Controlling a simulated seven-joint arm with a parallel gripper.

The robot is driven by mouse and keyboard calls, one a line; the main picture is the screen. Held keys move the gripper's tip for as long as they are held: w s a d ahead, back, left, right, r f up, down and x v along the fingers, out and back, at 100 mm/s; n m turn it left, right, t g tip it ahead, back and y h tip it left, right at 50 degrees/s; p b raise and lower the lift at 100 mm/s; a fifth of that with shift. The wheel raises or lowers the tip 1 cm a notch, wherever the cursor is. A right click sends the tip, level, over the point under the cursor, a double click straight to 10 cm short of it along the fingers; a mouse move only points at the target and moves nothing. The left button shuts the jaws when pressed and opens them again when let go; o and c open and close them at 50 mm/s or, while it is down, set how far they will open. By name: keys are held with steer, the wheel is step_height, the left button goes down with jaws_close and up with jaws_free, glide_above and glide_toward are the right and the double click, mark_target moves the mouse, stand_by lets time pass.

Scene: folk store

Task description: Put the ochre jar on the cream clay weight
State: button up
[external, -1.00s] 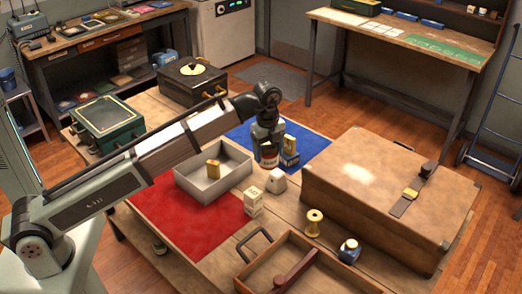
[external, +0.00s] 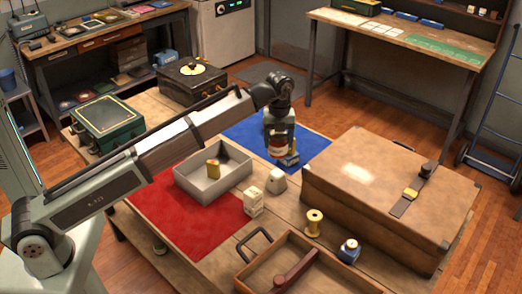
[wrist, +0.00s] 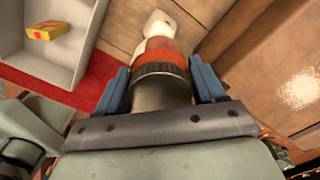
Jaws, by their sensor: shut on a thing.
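The ochre jar (external: 277,149), with an orange band and a dark ribbed rim, is held in my gripper (external: 279,137), above the blue mat. In the wrist view the jar (wrist: 160,63) sits between the two blue fingers of my gripper (wrist: 162,88), which are shut on it. The cream clay weight (external: 277,182) stands on the table, in front of the held jar and apart from it. In the wrist view a cream shape, likely the weight (wrist: 157,20), shows just beyond the jar and is partly hidden by it.
A blue and yellow box (external: 291,159) stands close by the jar, partly hidden. A cream box (external: 253,204) is left of the weight. A grey tray (external: 229,186) holds a yellow box (external: 213,169). A large brown case (external: 385,200) blocks the right. A yellow spool (external: 314,223) stands in front.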

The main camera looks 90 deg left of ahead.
steer(key=shift+f, duration=3.95)
steer(key=shift+f, duration=0.15)
steer(key=o, duration=1.2)
steer(key=shift+o, duration=0.2)
step_height(320, 180, up, 12)
steer(key=shift+r, duration=0.2)
